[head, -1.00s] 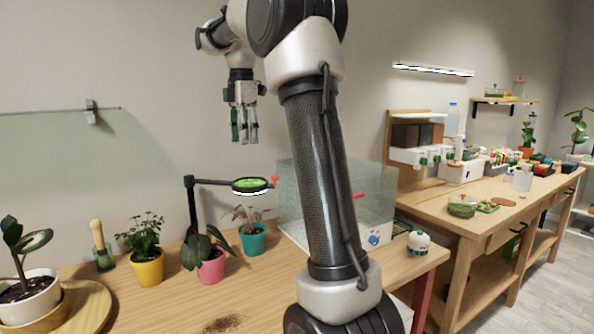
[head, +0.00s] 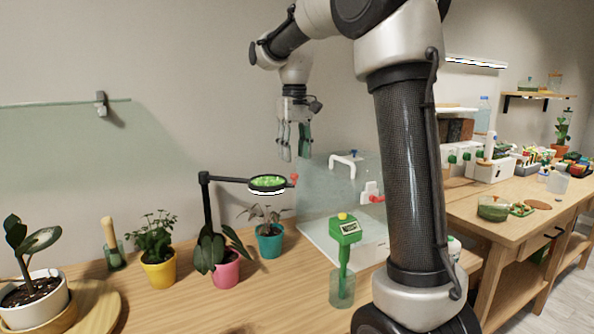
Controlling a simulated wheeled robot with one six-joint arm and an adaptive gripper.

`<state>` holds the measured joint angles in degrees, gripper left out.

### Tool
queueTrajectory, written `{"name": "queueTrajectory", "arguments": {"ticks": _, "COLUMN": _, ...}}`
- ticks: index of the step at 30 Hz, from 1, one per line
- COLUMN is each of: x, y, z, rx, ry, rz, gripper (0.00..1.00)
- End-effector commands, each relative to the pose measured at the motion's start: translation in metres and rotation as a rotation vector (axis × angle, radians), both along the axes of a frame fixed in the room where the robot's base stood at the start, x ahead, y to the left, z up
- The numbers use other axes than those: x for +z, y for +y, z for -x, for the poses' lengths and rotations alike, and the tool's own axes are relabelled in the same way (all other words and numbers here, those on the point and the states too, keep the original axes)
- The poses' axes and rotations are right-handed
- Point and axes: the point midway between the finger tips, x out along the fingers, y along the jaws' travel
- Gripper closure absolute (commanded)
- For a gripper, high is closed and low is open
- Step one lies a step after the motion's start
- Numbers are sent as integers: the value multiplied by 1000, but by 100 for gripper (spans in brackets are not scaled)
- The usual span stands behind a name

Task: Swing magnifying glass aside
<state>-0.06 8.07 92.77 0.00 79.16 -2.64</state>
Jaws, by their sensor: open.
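The magnifying glass (head: 267,184) is a round black-rimmed lens with a greenish face on a black jointed arm (head: 228,179). The arm reaches right from an upright post (head: 206,215) behind the pink pot. A small red tip (head: 294,178) shows at the lens's right edge. The lens hangs above the plant in the teal pot (head: 270,242). My gripper (head: 294,158) points down above and slightly right of the lens. Its fingers are apart with nothing between them, and it appears clear of the lens.
A yellow pot (head: 158,272) and a pink pot (head: 226,270) stand left of the teal pot. A clear tank (head: 335,210) is right of the lens. A green meter (head: 345,230) stands in a glass in front of it. The wooden tabletop (head: 215,305) is clear in front.

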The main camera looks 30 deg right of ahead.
Motion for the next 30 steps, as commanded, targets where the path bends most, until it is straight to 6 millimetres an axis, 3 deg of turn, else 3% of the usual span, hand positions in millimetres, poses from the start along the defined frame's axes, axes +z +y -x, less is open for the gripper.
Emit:
{"name": "queueTrajectory", "arguments": {"ticks": 9, "x": -49, "y": 0, "z": 0, "rx": 2, "ry": 3, "rz": 0, "gripper": 58}}
{"name": "queueTrajectory", "arguments": {"ticks": 20, "x": -56, "y": 0, "z": 0, "rx": 3, "ry": 0, "rz": 0, "gripper": 58}}
{"name": "queueTrajectory", "arguments": {"ticks": 27, "x": -56, "y": 0, "z": 0, "rx": 3, "ry": 0, "rz": 0, "gripper": 100}}
{"name": "queueTrajectory", "arguments": {"ticks": 30, "x": -56, "y": 0, "z": 0, "rx": 3, "ry": 0, "rz": 0, "gripper": 100}}
